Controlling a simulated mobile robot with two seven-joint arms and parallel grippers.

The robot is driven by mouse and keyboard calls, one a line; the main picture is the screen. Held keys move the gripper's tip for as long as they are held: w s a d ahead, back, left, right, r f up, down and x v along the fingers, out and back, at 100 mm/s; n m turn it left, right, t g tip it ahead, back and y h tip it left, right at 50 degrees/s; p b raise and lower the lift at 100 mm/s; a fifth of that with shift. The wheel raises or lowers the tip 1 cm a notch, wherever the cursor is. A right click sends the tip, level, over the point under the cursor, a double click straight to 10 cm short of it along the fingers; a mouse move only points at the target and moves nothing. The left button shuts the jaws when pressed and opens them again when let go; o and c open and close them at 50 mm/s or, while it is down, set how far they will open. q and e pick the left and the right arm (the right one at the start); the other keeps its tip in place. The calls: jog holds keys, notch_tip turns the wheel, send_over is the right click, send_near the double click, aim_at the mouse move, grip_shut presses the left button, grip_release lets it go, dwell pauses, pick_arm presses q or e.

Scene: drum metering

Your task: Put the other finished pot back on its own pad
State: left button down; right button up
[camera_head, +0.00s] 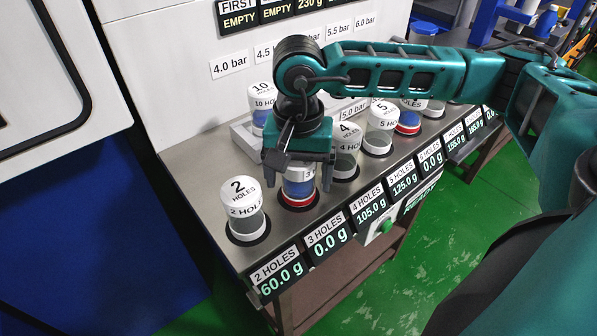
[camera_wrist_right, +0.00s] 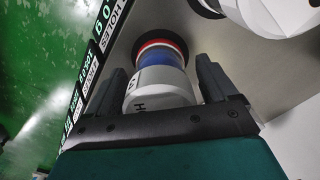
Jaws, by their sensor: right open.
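The 3-hole pot (camera_head: 299,187), with a white lid, blue contents and a red ring at its base, stands upright on its dark round pad. Its display (camera_head: 327,237) reads 0.0 g. My right gripper (camera_head: 297,176) is open, with one finger on each side of this pot; the gripper body hides most of its lid. In the right wrist view the pot (camera_wrist_right: 158,88) is between the two fingers, with a gap visible beside them. Another pot with blue contents and a red ring (camera_head: 408,122) stands further along the row. My left gripper is not in view.
The 2-hole pot (camera_head: 243,210) stands to the left and the 4-hole pot (camera_head: 346,152) close on the right. The 5-hole pot (camera_head: 380,130) is beyond. The 10-hole pot (camera_head: 262,105) stands behind, on a grey raised block. Displays line the bench's front edge.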

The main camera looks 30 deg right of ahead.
notch_tip(320, 180, up, 12)
jog(key=shift+r, duration=0.15)
dwell(0.7)
